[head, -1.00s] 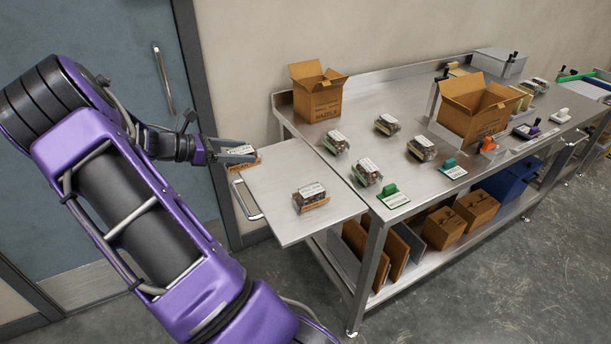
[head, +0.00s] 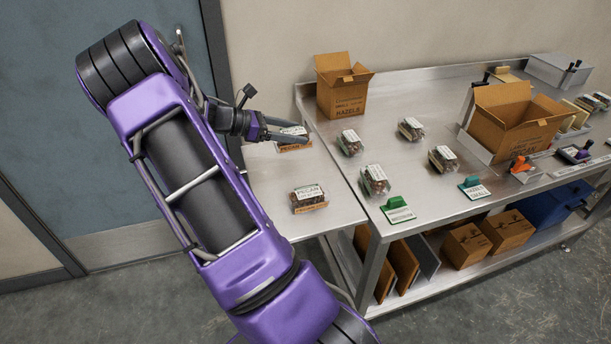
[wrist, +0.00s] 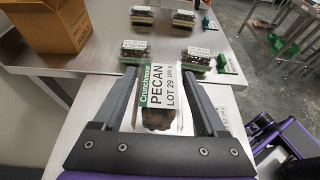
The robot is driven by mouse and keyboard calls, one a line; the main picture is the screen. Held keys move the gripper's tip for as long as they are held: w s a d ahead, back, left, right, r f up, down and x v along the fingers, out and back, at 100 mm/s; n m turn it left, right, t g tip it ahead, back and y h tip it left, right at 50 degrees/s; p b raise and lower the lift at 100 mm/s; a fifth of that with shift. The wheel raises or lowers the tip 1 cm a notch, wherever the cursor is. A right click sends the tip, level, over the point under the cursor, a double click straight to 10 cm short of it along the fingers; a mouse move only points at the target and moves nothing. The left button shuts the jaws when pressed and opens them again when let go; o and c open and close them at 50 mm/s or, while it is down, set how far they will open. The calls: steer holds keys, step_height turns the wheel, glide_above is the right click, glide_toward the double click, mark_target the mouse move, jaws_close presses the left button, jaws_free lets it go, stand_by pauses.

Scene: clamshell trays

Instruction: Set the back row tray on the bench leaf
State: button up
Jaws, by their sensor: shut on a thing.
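My gripper (head: 290,134) is shut on a clear clamshell tray (head: 294,146) of brown nuts, over the back part of the bench leaf (head: 345,212). In the wrist view the tray (wrist: 158,90) sits between both fingers, its label reading PECAN, LOT 29. Whether its base touches the leaf (wrist: 85,120) I cannot tell. A second pecan tray (head: 309,197) rests on the front part of the leaf, apart from the held one.
An open HAZEL carton (head: 342,92) stands behind the leaf on the steel bench (head: 425,100). A larger carton (head: 512,122) is farther right.

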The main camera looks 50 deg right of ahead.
steer(key=shift+d+f, duration=0.1)
steer(key=shift+f, duration=0.1)
step_height(320, 180, down, 10)
steer(key=shift+r+b, duration=0.25)
steer(key=shift+b, duration=0.15)
steer(key=shift+f, duration=0.1)
steer(key=o, duration=1.4)
steer(key=v, duration=1.2)
